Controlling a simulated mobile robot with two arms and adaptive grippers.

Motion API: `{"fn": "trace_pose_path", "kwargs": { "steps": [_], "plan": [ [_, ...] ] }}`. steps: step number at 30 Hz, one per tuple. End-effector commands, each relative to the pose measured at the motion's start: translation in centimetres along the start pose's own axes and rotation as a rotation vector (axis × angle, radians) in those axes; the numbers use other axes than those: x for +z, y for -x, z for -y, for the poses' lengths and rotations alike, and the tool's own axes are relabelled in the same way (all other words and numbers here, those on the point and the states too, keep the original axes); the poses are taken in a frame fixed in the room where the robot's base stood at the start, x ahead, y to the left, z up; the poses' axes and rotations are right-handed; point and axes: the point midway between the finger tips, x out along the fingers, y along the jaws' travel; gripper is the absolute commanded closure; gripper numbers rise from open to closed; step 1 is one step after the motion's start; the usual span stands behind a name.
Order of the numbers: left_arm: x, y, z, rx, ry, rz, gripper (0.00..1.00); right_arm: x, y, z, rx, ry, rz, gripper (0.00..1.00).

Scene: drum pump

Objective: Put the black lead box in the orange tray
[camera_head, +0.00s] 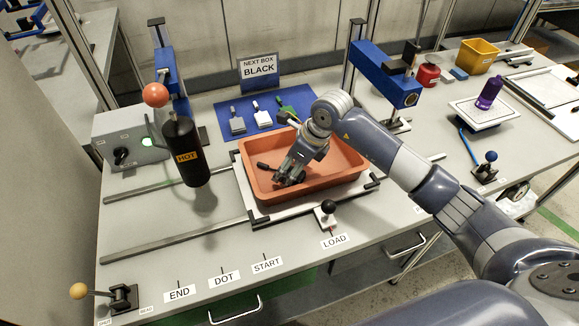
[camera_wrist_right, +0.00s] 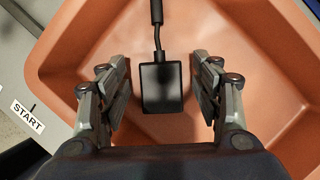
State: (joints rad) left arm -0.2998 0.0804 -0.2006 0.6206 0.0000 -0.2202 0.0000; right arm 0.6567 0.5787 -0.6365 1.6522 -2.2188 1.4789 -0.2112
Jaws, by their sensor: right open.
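The black lead box (camera_wrist_right: 161,88) is inside the orange tray (camera_wrist_right: 262,62), with its thin handle pointing up in the right wrist view. My right gripper (camera_wrist_right: 162,92) is open, with one finger on each side of the box and gaps visible between. In the head view the right gripper (camera_head: 289,177) reaches down into the tray (camera_head: 330,187). The handle of the black box (camera_head: 264,166) sticks out left of the gripper, which hides most of the box. My left gripper is not in view.
A blue mat (camera_head: 222,109) behind the tray holds grey, white and green boxes. A sign (camera_head: 259,67) reads "NEXT BOX BLACK". A black "HOT" bottle (camera_head: 185,150) stands left of the tray. Rails (camera_head: 180,240) run left past END, DOT and START labels. A black-knobbed lever (camera_head: 327,209) stands in front.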

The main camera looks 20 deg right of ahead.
Motion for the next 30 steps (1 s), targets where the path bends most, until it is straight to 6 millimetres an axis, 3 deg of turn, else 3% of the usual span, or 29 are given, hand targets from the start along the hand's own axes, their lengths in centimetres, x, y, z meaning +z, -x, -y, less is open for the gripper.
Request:
{"fn": "trace_pose_path", "kwargs": {
  "steps": [15,21,30],
  "plan": [
    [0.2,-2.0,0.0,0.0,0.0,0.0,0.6,0.0,10.1,0.1,-0.006,0.002,0.003,0.41],
    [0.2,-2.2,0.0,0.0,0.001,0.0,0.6,0.0,11.6,0.1,-0.003,0.001,0.002,0.41],
    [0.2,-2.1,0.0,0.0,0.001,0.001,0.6,0.0,11.7,0.0,-0.002,0.001,0.001,0.41]
  ]
}}
